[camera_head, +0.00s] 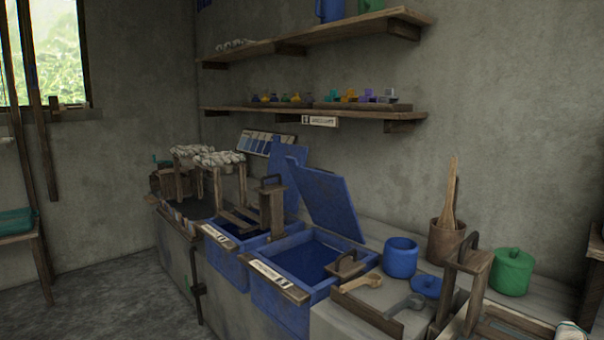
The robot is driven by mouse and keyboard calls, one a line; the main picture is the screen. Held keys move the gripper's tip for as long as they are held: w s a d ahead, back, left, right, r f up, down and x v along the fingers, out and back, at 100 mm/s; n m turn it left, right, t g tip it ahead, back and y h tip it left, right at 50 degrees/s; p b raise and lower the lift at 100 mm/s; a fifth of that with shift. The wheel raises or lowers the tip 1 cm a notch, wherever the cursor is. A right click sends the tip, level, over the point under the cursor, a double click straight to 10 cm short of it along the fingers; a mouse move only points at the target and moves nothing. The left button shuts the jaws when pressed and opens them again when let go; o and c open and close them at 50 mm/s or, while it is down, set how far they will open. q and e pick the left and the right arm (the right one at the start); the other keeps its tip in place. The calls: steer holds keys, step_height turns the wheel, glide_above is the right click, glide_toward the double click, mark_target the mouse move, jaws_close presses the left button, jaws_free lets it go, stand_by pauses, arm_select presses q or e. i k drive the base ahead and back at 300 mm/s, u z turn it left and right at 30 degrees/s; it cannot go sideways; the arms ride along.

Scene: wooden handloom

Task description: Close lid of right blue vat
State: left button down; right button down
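The right blue vat (263,292) is a square blue box set in the grey counter, with dark blue liquid (305,262) inside and a labelled wooden strip (277,279) on its front edge. Its blue lid (325,200) stands open, tilted up and back from the rear edge. A wooden block with a dark handle (347,265) sits at the vat's right edge; I cannot tell whether it rests on the rim. Neither of my grippers is in view.
The left blue vat (222,256) also has its lid (290,168) raised, with a wooden handled piece (272,205) over it. Right of the vats are a blue pot (400,258), a wooden scoop (362,282), and a green lidded pot (511,272). Shelves (320,112) hang above.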

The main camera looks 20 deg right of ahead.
mark_target(326, 195)
steer(key=u, duration=0.2)
steer(key=i, duration=1.2)
steer(key=z, duration=0.35)
